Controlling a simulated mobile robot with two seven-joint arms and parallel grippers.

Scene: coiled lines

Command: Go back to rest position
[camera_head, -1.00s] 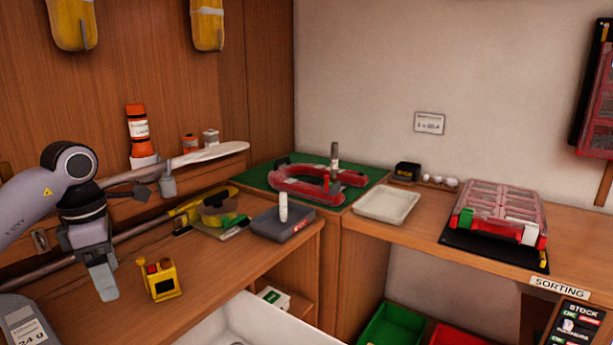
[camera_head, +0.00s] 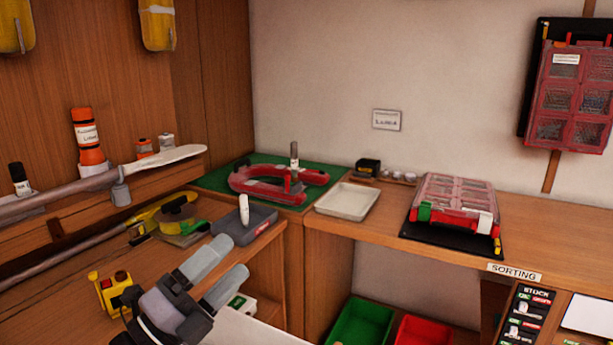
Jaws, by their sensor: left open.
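My left gripper (camera_head: 217,275) is in the lower left of the head view, in front of the wooden bench. Its two grey fingers point up and to the right, with a gap between them, and nothing is between them. It is open and empty. The fingers appear in front of the bench edge and a white surface below, apart from the grey box (camera_head: 245,224) behind them. My right gripper is out of view.
A yellow device (camera_head: 113,291) stands just left of my left gripper. A red clamp-like tool (camera_head: 268,186) lies on a green mat (camera_head: 215,181) in the corner. A white tray (camera_head: 346,201) and a red-lidded case (camera_head: 455,203) sit on the right bench. Green (camera_head: 361,325) and red (camera_head: 421,332) bins stand below.

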